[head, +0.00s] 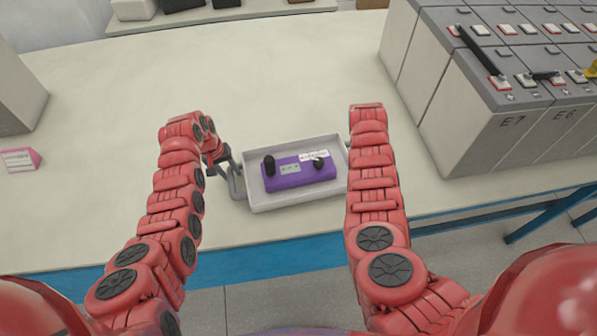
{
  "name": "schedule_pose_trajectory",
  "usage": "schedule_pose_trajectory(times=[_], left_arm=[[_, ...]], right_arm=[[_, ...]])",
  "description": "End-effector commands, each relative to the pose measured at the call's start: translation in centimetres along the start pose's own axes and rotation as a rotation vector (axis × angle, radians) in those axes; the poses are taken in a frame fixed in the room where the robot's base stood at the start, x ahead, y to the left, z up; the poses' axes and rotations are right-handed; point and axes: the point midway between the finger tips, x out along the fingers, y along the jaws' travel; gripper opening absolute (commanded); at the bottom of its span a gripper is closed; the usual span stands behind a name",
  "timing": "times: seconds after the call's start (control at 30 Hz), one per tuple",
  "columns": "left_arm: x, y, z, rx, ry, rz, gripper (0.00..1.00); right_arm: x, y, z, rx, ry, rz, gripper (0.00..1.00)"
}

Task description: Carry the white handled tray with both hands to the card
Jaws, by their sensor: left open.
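A pink and white card (20,160) stands at the far left of the table.
Grey battery blocks (480,115) with terminals and a black bar stand at the right. A grey block (15,90) is at the left edge. A shelf with items (225,14) is at the back. The table between tray and card is clear, apart from my left arm.

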Motion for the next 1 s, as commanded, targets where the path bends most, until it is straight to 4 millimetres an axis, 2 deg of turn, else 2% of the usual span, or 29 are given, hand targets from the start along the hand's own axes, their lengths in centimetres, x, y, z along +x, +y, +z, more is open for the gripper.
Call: schedule_pose_trajectory(times=[0.37, 0.5, 0.6, 1.0], left_arm=[[0.26, -0.01, 0.02, 0.000, 0.000, 0.000, 0.40], [0.26, -0.01, 0.02, 0.000, 0.000, 0.000, 0.15], [0.25, -0.01, 0.01, 0.000, 0.000, 0.000, 0.00], [0.24, -0.02, 0.00, 0.000, 0.001, 0.000, 0.00]], right_arm=[[0.24, 0.00, 0.02, -0.001, 0.000, 0.001, 0.40], [0.25, 0.00, 0.02, -0.001, 0.000, 0.001, 0.15], [0.24, 0.00, 0.02, -0.002, 0.000, 0.001, 0.00], [0.24, 0.00, 0.01, -0.002, 0.000, 0.001, 0.00]])
